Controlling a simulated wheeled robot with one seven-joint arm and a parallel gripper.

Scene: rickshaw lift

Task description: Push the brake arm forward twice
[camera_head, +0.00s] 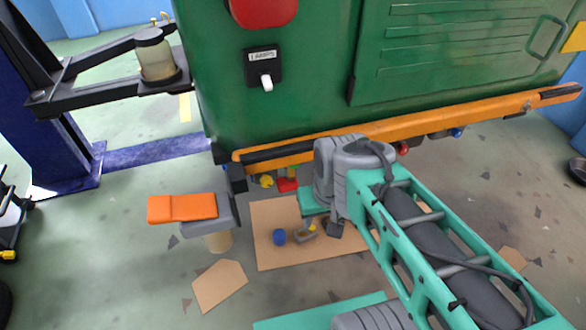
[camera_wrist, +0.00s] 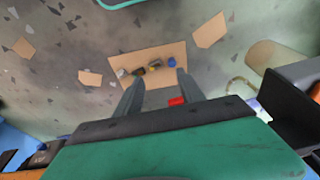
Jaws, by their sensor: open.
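My gripper (camera_wrist: 160,76) is open in the wrist view. Its two grey fingers stand apart with nothing gripped. A small red part (camera_wrist: 176,101) shows just past the base of the fingers, near the right one; whether they touch is unclear. In the head view a red part (camera_head: 287,185) sits under the lower edge of the green rickshaw body (camera_head: 300,90), beside a small yellow piece. I cannot tell for sure which part is the brake arm. In the head view my wrist is close to the orange bumper bar (camera_head: 440,124), and my fingers are mostly hidden.
A cardboard sheet (camera_head: 270,217) with small parts, including a blue cap (camera_head: 279,236), lies on the floor. Open floor lies around the cardboard.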

